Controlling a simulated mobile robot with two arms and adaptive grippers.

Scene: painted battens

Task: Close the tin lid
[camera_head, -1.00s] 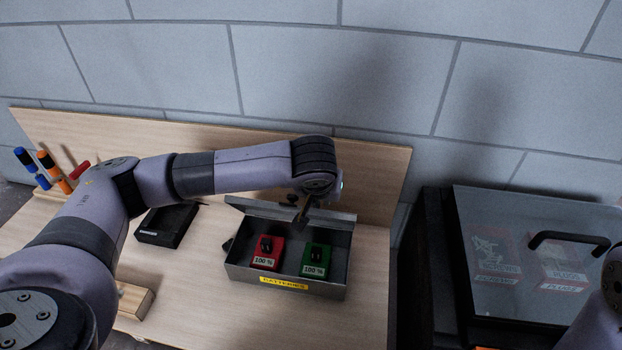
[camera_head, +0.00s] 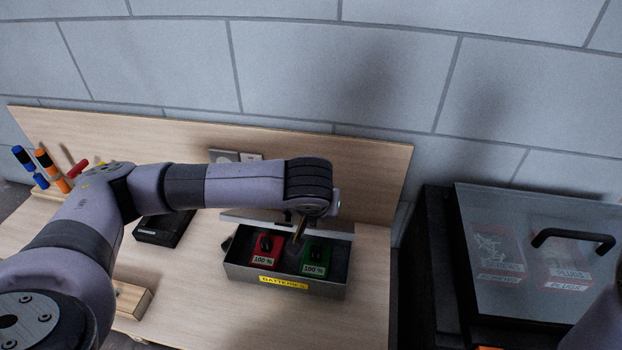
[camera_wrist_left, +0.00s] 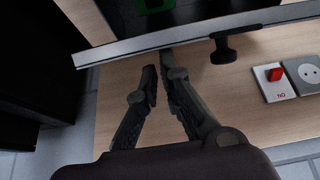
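The grey metal tin (camera_head: 233,270), with a yellow "BATTERIES" label, stands on the wooden bench. A red block (camera_head: 265,246) and a green block (camera_head: 315,258) lie inside. Its lid (camera_head: 247,219) is open along the back edge, seen as a narrow pale strip. In the left wrist view the lid's edge (camera_wrist_left: 120,47) crosses the top, with a dark knob-like part beside it. My left gripper (camera_head: 297,232) points down at the lid; its fingertips (camera_wrist_left: 160,72) are almost together, empty, close against the lid edge. Exact contact is unclear. My right gripper is out of view.
A black tray (camera_head: 165,228) lies left of the tin, a wooden block (camera_head: 131,299) at the front left. Coloured markers stand far left. A dark case with a clear handled lid (camera_head: 530,260) is at right. A switch and socket (camera_wrist_left: 273,80) sit on the backboard.

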